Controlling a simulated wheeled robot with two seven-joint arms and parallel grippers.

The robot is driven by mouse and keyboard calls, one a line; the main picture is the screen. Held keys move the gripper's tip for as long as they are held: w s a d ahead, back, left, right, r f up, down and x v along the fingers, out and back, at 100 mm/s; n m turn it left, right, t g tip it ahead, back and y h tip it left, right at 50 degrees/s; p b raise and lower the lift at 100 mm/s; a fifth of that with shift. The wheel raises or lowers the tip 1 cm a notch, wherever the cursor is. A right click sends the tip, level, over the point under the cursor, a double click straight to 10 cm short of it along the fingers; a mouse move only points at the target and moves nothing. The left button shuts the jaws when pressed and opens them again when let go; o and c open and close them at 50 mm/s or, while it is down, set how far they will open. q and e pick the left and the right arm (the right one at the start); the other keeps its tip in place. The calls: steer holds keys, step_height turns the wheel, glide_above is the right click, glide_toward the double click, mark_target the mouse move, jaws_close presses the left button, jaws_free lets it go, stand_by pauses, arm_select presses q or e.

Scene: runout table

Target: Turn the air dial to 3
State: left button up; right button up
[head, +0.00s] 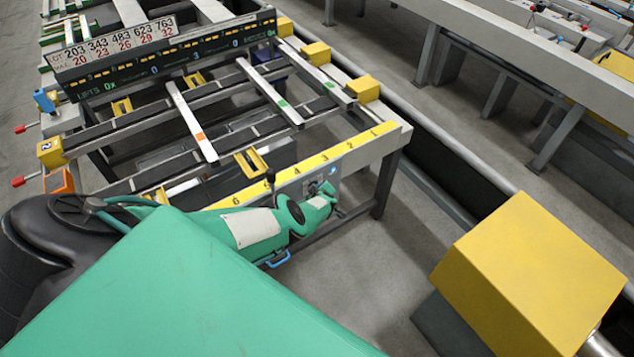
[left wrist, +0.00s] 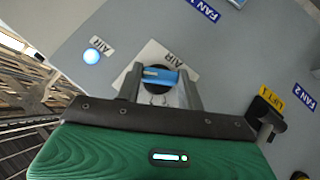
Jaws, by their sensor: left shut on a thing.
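The air dial (left wrist: 155,77) is a dark round knob with a blue bar on a white plate marked AIR (left wrist: 180,58). In the left wrist view the bar lies nearly level across the picture. My left gripper (left wrist: 162,84) has one finger on each side of the knob and is shut on it. The plate's numbers are not readable; its lower part is partly hidden by the gripper. In the head view my left gripper (head: 324,189) is at the grey end panel of the table frame, and the dial cannot be made out there. My right gripper is not in view.
A lit button (left wrist: 91,56) labelled AIR is beside the dial. A black switch (left wrist: 265,110) by the LIFT 1 label is near the gripper's right side. A numbered yellow rail (head: 335,153) runs above the panel. A large yellow block (head: 530,275) stands at right.

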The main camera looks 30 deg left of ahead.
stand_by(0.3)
arm_select(q)
steer(key=o, duration=1)
